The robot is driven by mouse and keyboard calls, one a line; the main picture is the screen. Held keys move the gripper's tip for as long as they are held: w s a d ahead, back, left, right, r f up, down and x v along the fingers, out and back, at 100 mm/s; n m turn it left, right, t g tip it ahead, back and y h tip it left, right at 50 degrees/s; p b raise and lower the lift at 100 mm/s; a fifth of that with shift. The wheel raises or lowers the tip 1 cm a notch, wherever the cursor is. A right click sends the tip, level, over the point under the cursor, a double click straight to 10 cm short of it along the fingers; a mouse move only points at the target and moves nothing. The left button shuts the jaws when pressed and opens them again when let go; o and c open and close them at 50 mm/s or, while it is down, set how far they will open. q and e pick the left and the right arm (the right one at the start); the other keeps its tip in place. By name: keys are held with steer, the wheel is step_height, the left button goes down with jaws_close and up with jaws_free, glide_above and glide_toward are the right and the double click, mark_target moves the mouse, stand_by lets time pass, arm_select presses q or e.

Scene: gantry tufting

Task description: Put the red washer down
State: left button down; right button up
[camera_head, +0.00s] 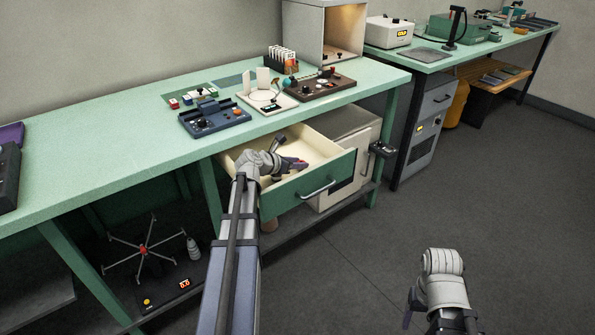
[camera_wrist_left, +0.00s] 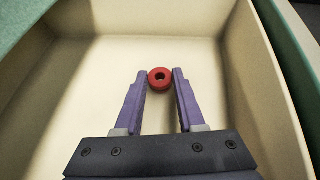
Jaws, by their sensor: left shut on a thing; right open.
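The red washer (camera_wrist_left: 160,78) is a small ring with a dark hole, held between the purple fingertips of my left gripper (camera_wrist_left: 160,80). Its jaws are shut on the washer. The washer is over the cream inside of an open drawer (camera_wrist_left: 90,150); whether it touches the floor I cannot tell. My right gripper (camera_head: 410,308) is open at the bottom right, partly cut off, over the floor.
The green bench (camera_head: 90,170) stands above the drawer, with a blue device (camera_head: 212,117), a white fixture (camera_head: 265,102) and a brown board (camera_head: 322,85) on it. A cream cabinet (camera_head: 345,130) is beside the drawer. Grey floor (camera_head: 480,190) is clear at right.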

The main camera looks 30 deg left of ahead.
arm_select(q)
steer(key=shift+f, duration=0.35)
arm_select(e)
steer(key=shift+f, duration=0.4)
arm_select(q)
steer(key=shift+f, duration=0.15)
steer(key=c, duration=0.5)
jaws_free()
arm_select(e)
steer(key=shift+f, duration=0.1)
arm_select(q)
steer(key=shift+r, duration=0.3)
steer(key=p+v, duration=0.5)
steer(key=v, duration=0.5)
steer(key=shift+s+r, duration=0.1)
steer(key=shift+s, duration=0.15)
steer(key=shift+s+a+r+p, duration=0.1)
steer(key=shift+s+r+p, duration=0.15)
steer(key=shift+s+p, duration=0.25)
arm_select(e)
steer(key=shift+r, duration=3)
arm_select(q)
steer(key=shift+s, duration=0.1)
